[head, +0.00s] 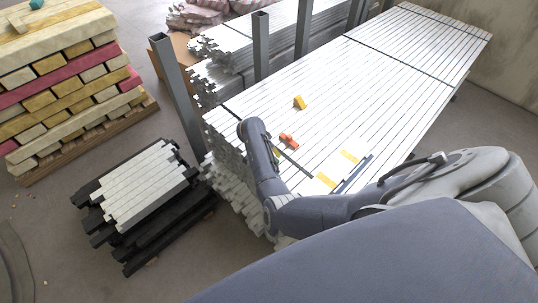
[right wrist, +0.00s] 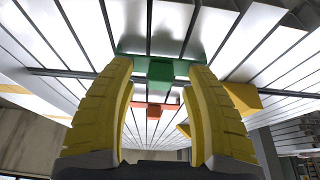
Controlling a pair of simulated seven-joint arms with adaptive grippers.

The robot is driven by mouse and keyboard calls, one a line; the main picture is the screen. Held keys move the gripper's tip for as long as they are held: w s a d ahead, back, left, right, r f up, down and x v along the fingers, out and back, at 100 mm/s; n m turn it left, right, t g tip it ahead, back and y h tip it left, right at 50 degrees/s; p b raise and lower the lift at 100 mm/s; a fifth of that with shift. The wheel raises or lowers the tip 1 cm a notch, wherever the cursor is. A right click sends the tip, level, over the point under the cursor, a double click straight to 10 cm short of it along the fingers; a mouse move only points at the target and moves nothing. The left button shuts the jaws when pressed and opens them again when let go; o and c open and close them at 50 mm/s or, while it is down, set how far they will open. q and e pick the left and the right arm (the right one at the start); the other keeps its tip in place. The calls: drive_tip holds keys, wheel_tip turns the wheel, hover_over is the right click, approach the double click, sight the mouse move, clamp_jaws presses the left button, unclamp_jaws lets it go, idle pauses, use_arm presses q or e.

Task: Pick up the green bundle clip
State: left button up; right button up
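The green bundle clip (right wrist: 160,71) shows in the right wrist view, at the top middle, on the pale metal profiles by a dark strap. In the head view I cannot make it out; my arm may hide it. My right gripper (right wrist: 158,66) has two yellow ribbed fingers. They stand apart, tips on either side of the clip's central block and overlapping the ends of its wide flange. The block shows a gap to each finger. In the head view my right arm's grey links cover the gripper. My left gripper is not in view.
An orange clip (head: 288,140) and a yellow clip (head: 300,102) lie on the long profile stack (head: 380,75). Grey steel posts (head: 176,95) stand along its left side. A lumber stack (head: 65,85) and a low pile of short profiles (head: 145,185) stand left.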

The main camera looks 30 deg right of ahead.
clamp_jaws()
idle(0.3)
wheel_tip(320, 180, up, 20)
drive_tip(key=shift+w, duration=0.3)
idle(0.6)
drive_tip(key=shift+s+d, duration=0.1)
drive_tip(key=shift+s, duration=0.1)
